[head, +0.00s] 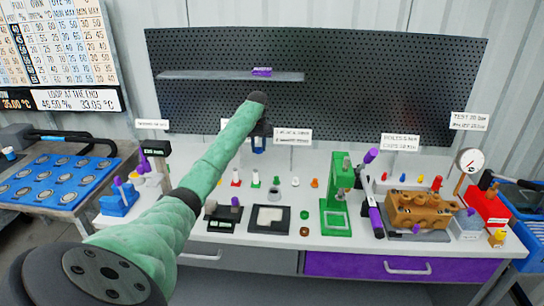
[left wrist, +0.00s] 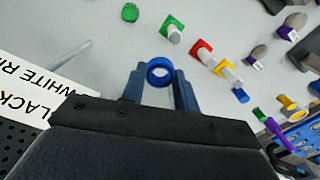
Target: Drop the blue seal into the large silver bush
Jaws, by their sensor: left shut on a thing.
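My left gripper (head: 259,146) hangs above the back part of the workbench, below the shelf. In the left wrist view its two blue-grey fingers (left wrist: 160,92) are shut on the blue seal (left wrist: 158,71), a small ring held between the fingertips. In the head view the seal is too small to make out apart from the fingers. A grey, round piece that looks like the large silver bush (head: 273,194) stands on the bench, lower and slightly right of the gripper. The seal is apart from it. I cannot make out this bush in the left wrist view. My right gripper is not in view.
Small coloured parts (head: 236,178) stand in a row behind the bush. A black tray (head: 284,226) lies in front of it, and a green press (head: 337,205) stands to its right. Label signs (head: 293,136) and the perforated panel (head: 370,90) are behind.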

